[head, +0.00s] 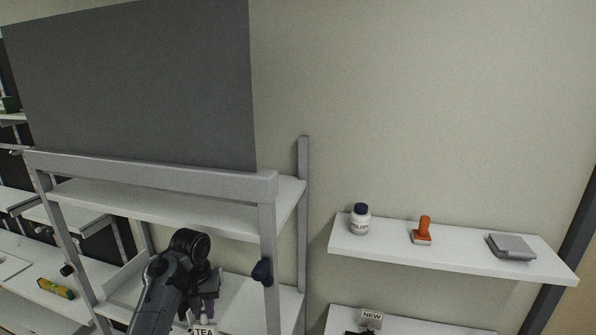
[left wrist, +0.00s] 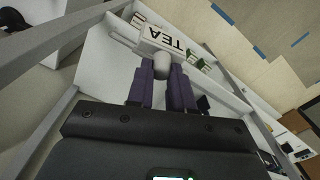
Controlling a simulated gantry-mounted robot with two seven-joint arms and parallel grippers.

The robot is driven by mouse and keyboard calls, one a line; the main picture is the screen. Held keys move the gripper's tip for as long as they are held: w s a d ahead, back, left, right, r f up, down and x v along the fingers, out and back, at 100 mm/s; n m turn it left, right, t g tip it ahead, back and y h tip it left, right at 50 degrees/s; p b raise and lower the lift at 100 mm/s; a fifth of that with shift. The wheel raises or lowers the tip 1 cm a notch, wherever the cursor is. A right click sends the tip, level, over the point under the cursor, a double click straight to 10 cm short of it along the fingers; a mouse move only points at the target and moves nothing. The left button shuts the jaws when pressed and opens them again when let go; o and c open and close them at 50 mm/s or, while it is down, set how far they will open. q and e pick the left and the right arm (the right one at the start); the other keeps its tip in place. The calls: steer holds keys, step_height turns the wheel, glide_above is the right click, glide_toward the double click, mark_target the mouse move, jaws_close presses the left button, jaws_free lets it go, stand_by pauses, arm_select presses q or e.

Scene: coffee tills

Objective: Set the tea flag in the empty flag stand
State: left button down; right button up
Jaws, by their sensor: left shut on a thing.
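The tea flag (head: 204,331) is a small white plate with black TEA lettering, at the bottom edge of the head view. It also shows in the left wrist view (left wrist: 160,38), upside down, with a grey rounded piece under it. My left gripper (head: 208,306) is shut on the flag; its purple fingers (left wrist: 162,84) flank the grey piece. The flag is held by the shelf frame, in front of a white shelf. No empty flag stand can be made out in either view. My right gripper is not in view.
A grey-framed rack (head: 150,180) stands around my left arm, with a post close to its right. A wall shelf (head: 455,262) holds a white bottle (head: 360,222), an orange stamp (head: 423,232) and a grey flat item (head: 511,247). A NEW sign (head: 371,315) stands on the lower shelf.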

arm_select(q)
steer(key=shift+a+r, duration=0.3)
steer(key=shift+r, duration=0.2)
steer(key=shift+a+r, duration=0.3)
steer(key=shift+r, duration=0.2)
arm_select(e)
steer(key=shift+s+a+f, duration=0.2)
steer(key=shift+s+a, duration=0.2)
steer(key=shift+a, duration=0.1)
